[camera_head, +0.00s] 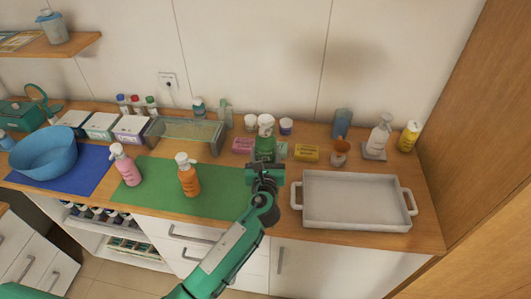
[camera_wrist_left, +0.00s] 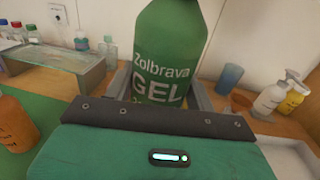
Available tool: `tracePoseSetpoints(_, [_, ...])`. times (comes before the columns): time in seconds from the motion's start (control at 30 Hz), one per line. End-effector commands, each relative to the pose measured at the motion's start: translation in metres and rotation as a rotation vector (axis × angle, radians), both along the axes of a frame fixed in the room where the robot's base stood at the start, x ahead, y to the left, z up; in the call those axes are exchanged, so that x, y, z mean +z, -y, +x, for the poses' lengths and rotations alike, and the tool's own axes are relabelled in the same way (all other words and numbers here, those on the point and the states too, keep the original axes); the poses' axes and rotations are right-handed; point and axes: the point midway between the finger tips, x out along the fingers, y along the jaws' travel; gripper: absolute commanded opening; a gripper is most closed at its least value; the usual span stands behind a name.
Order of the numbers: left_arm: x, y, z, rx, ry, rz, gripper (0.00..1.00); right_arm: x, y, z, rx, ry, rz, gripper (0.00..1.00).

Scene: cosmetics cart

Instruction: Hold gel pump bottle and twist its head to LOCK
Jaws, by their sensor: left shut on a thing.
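The green gel pump bottle (camera_head: 265,147) with a white pump head (camera_head: 266,121) is upright at the back of the green mat. In the left wrist view the green bottle (camera_wrist_left: 168,50) fills the upper middle, with its "Zolbrava GEL" label facing the camera; its top is cut off there. My left gripper (camera_head: 267,162) is shut on the bottle's body, one finger on each side. Whether the bottle touches the counter is hidden, and which way the pump head is turned is too small to tell. My right gripper is not in view.
An orange pump bottle (camera_head: 188,179) and a pink pump bottle (camera_head: 125,167) stand on the left. A white tray (camera_head: 355,222) lies at right. Yellow (camera_head: 306,152) and pink boxes (camera_head: 242,146) and a brown cup (camera_head: 340,155) stand nearby. The green mat (camera_head: 222,192) is bare between the orange bottle and my arm.

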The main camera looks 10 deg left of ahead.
Motion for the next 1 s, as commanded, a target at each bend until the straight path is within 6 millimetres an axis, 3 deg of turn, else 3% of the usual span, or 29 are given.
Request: tracePoseSetpoints(1.0, [-0.106,0.0,0.0,0.0,0.001,0.0,0.24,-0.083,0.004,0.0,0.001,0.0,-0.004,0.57])
